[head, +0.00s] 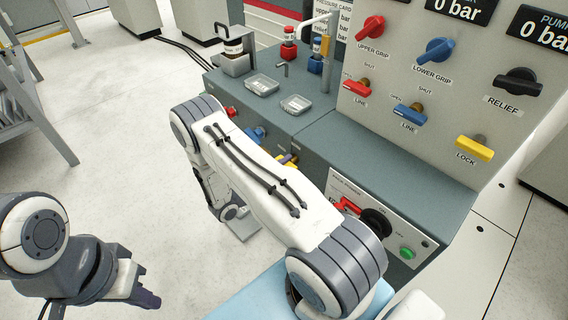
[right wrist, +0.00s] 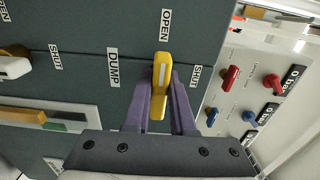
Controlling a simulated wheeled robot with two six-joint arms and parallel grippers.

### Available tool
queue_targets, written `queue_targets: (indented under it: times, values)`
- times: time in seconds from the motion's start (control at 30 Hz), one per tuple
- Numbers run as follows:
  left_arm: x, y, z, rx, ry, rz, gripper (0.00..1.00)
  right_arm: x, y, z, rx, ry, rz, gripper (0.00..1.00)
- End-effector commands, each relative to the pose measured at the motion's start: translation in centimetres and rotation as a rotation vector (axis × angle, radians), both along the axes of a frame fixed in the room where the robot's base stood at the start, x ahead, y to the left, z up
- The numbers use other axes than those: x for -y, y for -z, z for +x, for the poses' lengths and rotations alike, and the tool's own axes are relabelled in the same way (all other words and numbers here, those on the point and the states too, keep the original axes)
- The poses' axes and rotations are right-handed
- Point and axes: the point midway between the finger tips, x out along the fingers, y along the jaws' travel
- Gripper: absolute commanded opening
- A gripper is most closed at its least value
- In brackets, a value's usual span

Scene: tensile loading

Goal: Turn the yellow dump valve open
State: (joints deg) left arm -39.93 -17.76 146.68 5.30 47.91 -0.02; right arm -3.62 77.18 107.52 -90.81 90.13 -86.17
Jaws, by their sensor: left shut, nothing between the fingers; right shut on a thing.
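The yellow dump valve handle (right wrist: 161,62) is in the middle of the right wrist view, on a dark grey panel beside the DUMP label (right wrist: 113,67). Its long axis runs toward the OPEN label (right wrist: 165,25); the SHUT label (right wrist: 196,77) is to its right. My right gripper (right wrist: 163,78) has its purple fingers on both sides of the handle, shut on it. In the head view the right arm hides most of that spot; only a bit of yellow shows. My left gripper (head: 148,299) is shut and empty over the floor at lower left.
The upright panel carries red, blue and black knobs and a yellow LOCK handle (head: 475,148). A red handle (head: 345,206) and green button (head: 407,253) are at the front.

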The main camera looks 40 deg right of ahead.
Motion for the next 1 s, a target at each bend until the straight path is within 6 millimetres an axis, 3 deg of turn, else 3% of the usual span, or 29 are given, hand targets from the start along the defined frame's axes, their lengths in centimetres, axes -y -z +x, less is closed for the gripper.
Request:
queue_targets:
  times: [0.07, 0.1, 0.17, 0.2, 0.57, 1.0]
  values:
    - [0.0, 0.0, 0.0, 0.000, 0.000, 0.000, 0.00, -0.1, 0.1, -0.1, -0.005, -0.003, 0.003, 0.00]
    - [0.0, 0.0, 0.0, 0.000, 0.000, 0.000, 0.00, -0.1, 0.1, -0.1, -0.005, -0.003, 0.003, 0.26]
    - [0.0, 0.0, 0.0, 0.000, 0.000, 0.000, 0.00, -0.1, 0.2, 0.0, -0.005, -0.003, 0.003, 0.49]
    - [0.0, 0.0, 0.0, 0.000, 0.000, 0.000, 0.00, -0.1, 0.1, 0.0, -0.004, -0.003, 0.003, 0.53]
    - [0.0, -0.2, 0.0, 0.000, 0.000, 0.000, 0.00, -0.5, 0.0, 0.0, -0.001, -0.004, 0.001, 0.53]
    - [0.0, -1.8, 0.0, 0.000, 0.000, 0.000, 0.00, -8.3, -0.1, -0.6, -0.001, -0.007, 0.002, 0.53]
